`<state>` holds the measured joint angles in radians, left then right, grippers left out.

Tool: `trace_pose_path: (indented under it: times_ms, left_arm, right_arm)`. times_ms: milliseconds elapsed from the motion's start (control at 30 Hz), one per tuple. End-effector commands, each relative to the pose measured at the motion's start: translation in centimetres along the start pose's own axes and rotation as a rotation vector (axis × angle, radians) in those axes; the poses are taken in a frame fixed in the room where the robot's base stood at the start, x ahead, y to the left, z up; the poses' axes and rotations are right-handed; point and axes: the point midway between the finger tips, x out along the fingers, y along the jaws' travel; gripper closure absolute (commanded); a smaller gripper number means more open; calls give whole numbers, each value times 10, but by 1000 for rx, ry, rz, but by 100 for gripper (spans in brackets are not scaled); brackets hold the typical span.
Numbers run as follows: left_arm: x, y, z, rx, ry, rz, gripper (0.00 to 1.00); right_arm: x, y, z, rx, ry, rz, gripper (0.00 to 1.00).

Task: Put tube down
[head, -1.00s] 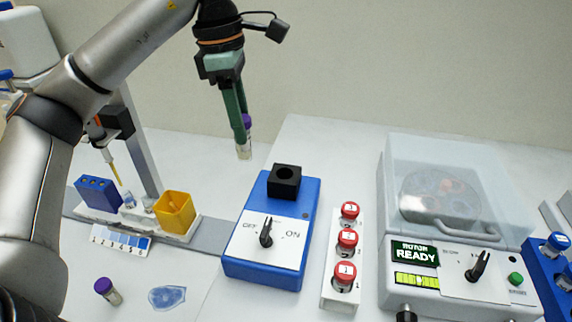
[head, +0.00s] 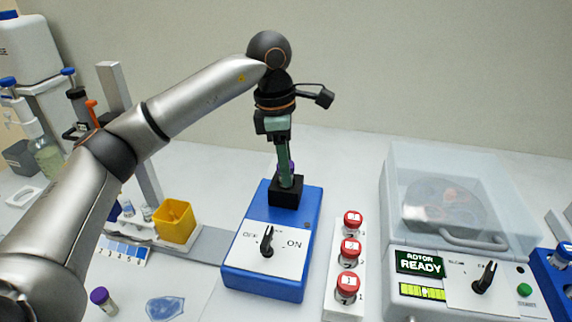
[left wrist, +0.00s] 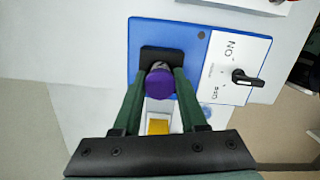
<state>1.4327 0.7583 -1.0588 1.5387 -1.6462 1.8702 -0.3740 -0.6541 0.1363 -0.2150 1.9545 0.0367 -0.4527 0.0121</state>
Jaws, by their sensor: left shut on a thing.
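My left gripper (head: 287,178) points down over the black socket (head: 285,193) on top of the blue vortex mixer (head: 262,284). It is shut on a purple-capped tube (head: 291,166), mostly hidden behind the fingers in the head view. In the left wrist view the purple cap (left wrist: 161,82) sits between the green fingers, right at the black socket (left wrist: 160,55). The tube's lower end is hidden, so I cannot tell how deep it is in the socket. The mixer's knob (head: 267,241) points up, between OFF and ON. My right gripper is not in view.
A white rack of red-capped tubes (head: 330,300) stands right of the mixer, beside a centrifuge (head: 445,290) reading ROTOR READY. A yellow bin (head: 174,221) is to the left.

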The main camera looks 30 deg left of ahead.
Motion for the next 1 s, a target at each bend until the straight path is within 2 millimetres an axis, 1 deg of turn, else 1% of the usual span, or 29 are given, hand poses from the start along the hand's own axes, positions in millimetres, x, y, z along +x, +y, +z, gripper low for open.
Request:
trace_pose_path:
  times_ms: [133, 267, 300, 533, 767, 833, 933, 1000]
  left_arm:
    - [0, 0, 0, 0, 0, 0, 100]
    - [4, 0, -1, 0, 0, 0, 100]
    - [3, 0, 0, 0, 0, 1, 55]
    - [3, 0, 0, 0, 0, 1, 29]
    - [2, 0, 0, 0, 0, 1, 28]
    - [0, 0, 0, 0, -1, 1, 28]
    - [-10, 0, 1, 0, -3, 3, 28]
    - [-22, 1, 1, 0, -3, 4, 28]
  right_arm:
    - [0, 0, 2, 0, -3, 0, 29]
    - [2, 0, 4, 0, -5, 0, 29]
    - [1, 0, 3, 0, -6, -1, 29]
    - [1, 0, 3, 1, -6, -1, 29]
    - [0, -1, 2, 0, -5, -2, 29]
    - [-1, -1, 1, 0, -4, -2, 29]
    - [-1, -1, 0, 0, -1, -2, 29]
    - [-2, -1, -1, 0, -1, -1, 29]
